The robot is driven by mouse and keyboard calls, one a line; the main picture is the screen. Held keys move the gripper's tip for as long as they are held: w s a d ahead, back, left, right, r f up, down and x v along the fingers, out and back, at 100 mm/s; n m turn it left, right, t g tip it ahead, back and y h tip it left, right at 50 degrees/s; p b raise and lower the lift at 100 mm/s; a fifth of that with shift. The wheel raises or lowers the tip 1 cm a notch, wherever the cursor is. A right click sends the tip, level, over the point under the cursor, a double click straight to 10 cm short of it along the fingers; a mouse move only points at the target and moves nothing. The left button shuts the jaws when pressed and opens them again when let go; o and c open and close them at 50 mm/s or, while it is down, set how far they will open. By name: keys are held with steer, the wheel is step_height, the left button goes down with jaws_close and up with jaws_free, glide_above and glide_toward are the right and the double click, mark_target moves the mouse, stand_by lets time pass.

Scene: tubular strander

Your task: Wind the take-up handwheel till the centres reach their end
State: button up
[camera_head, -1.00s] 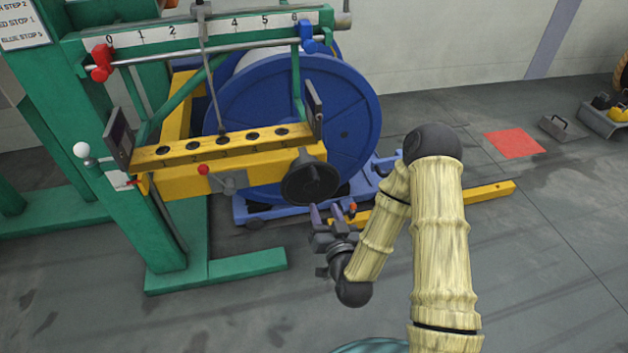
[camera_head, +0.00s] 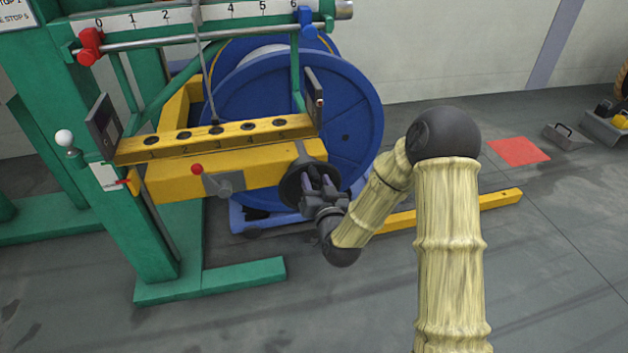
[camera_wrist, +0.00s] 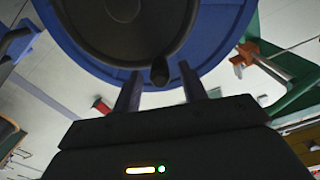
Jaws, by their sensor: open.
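The black handwheel (camera_head: 290,184) sits at the right end of the yellow beam (camera_head: 225,179). In the wrist view the handwheel (camera_wrist: 120,28) fills the top, with its small dark knob (camera_wrist: 159,72) at the lower rim. My gripper (camera_head: 318,183) is in front of the handwheel and hides part of it. In the wrist view my gripper (camera_wrist: 162,84) is open, with the knob between and just beyond its fingertips. Whether the fingers touch the knob cannot be told. The blue reel (camera_head: 350,110) stands behind the beam.
A numbered scale (camera_head: 225,13) runs above, with a red stop (camera_head: 90,45) near 0 and a blue stop (camera_head: 306,22) near 6. A red-knobbed lever (camera_head: 197,169) is on the beam's front. A yellow floor bar (camera_head: 455,209) lies right. Open floor lies in front.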

steer(key=shift+b+x, duration=0.3)
steer(key=shift+x, duration=1.15)
jaws_close()
steer(key=shift+w+d, duration=0.15)
steer(key=shift+d, duration=0.1)
